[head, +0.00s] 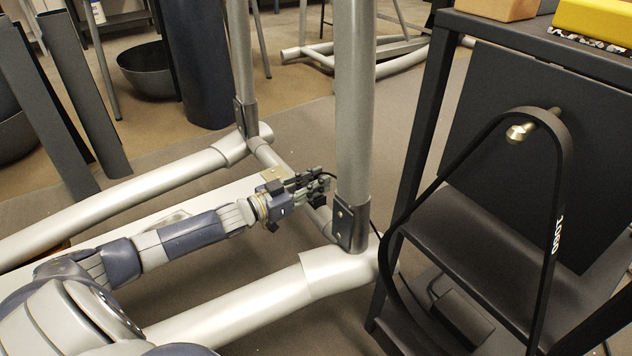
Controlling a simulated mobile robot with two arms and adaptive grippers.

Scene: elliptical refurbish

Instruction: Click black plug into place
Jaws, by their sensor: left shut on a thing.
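My left arm reaches in from the lower left, and my left gripper (322,186) is at the foot of the thick silver upright post (356,110) of the elliptical frame. Its dark fingers are closed on a small dark thing, which I take to be the black plug (329,178). The plug is mostly hidden by the fingers, and I cannot tell whether it touches the post or a socket. A dark bracket (351,228) with bolts joins the post to the silver base tube (325,280). My right gripper is out of view.
A black metal cart (410,140) stands close on the right, with a black belt loop (565,185) in front and a yellow box (592,20) on top. Silver floor tubes (130,205) flank my arm. A dark bowl (147,68) and a dark cylinder (198,60) stand behind.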

